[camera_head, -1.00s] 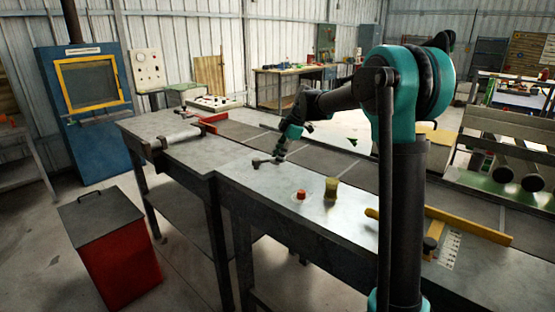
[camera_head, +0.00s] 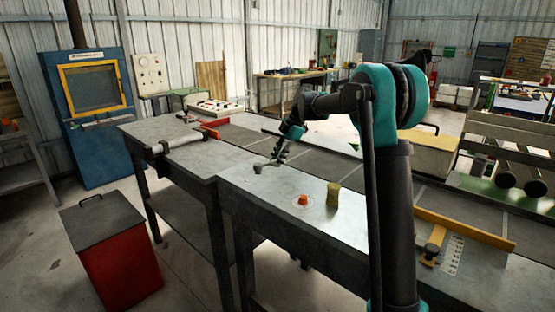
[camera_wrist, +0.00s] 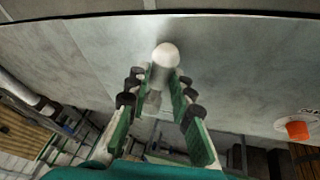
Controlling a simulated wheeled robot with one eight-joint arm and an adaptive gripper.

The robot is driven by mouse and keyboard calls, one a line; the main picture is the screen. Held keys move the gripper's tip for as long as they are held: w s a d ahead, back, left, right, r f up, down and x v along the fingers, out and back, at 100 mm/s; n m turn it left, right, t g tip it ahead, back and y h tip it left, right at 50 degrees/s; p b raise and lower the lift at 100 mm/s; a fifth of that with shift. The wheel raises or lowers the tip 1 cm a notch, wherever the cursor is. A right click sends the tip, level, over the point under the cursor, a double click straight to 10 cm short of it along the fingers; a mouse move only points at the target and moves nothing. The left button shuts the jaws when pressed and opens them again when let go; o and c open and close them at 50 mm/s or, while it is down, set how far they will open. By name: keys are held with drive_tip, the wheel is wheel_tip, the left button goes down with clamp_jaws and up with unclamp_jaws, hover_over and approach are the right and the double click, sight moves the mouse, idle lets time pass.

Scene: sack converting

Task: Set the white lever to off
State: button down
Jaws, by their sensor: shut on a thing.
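The white lever (camera_wrist: 163,72) has a rounded pale knob and shaft, seen between the fingers in the wrist view. In the head view my gripper (camera_head: 278,153) is low over the metal bench (camera_head: 235,177), at the lever's small grey base (camera_head: 258,168). The lever's knob is small and partly hidden by the fingers there. I cannot read any on or off mark beside it.
An orange-red knob (camera_head: 303,200) and a yellowish cylinder (camera_head: 333,194) stand on the bench near the lever; the knob also shows in the wrist view (camera_wrist: 297,130). A yellow bar (camera_head: 465,229) lies at right. A red bin (camera_head: 117,255) stands on the floor.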

drive_tip(key=c, duration=1.3)
unclamp_jaws()
drive_tip(key=v, duration=1.2)
